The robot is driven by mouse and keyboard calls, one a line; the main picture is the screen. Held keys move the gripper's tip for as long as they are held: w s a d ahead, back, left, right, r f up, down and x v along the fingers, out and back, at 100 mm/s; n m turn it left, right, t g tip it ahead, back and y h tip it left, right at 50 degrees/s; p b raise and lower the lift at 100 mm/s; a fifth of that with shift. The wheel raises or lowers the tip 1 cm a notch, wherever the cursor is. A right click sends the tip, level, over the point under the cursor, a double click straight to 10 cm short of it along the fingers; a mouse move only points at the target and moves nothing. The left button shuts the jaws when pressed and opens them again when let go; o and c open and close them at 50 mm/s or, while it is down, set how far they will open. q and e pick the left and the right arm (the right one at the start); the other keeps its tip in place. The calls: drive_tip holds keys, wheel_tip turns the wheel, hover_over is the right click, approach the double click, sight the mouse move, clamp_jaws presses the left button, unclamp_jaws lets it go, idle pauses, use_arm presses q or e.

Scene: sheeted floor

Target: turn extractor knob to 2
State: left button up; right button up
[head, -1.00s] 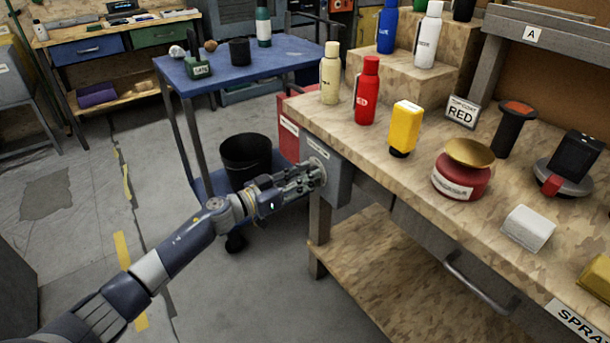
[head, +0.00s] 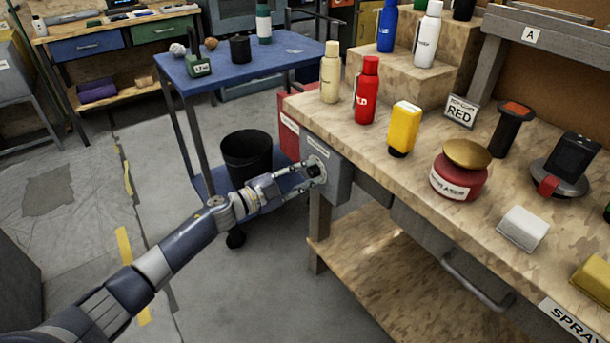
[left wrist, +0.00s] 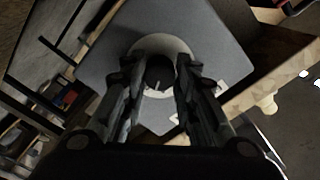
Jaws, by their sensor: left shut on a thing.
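The extractor box (head: 339,182) is a grey box on the left end of the wooden workbench. It also shows in the left wrist view (left wrist: 112,50), with a pale round dial plate (left wrist: 178,46) around a dark knob (left wrist: 160,70). My left gripper (head: 317,176) reaches the box face from the left and is shut on the knob. In the left wrist view its fingers (left wrist: 158,66) stand on both sides of the knob. A small light mark shows at the knob's lower edge, but the dial numbers are not readable. My right gripper is not in view.
The workbench (head: 385,178) holds a cream bottle (head: 330,75), a red bottle (head: 366,92), a yellow container (head: 404,127) and a red tin (head: 458,178). A blue cart (head: 270,65) and black bin (head: 246,153) stand behind my arm.

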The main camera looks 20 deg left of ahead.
use_arm(q)
drive_tip(key=shift+m, duration=1.8)
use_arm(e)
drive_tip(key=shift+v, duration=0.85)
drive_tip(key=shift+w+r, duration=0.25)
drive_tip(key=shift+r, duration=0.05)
use_arm(q)
drive_tip(key=o, duration=1.1)
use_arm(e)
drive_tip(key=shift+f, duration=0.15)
use_arm(q)
drive_tip(key=shift+s+a, duration=0.1)
drive_tip(key=v, duration=1.1)
drive_tip(key=shift+s+a, duration=0.25)
drive_tip(key=shift+s, duration=0.1)
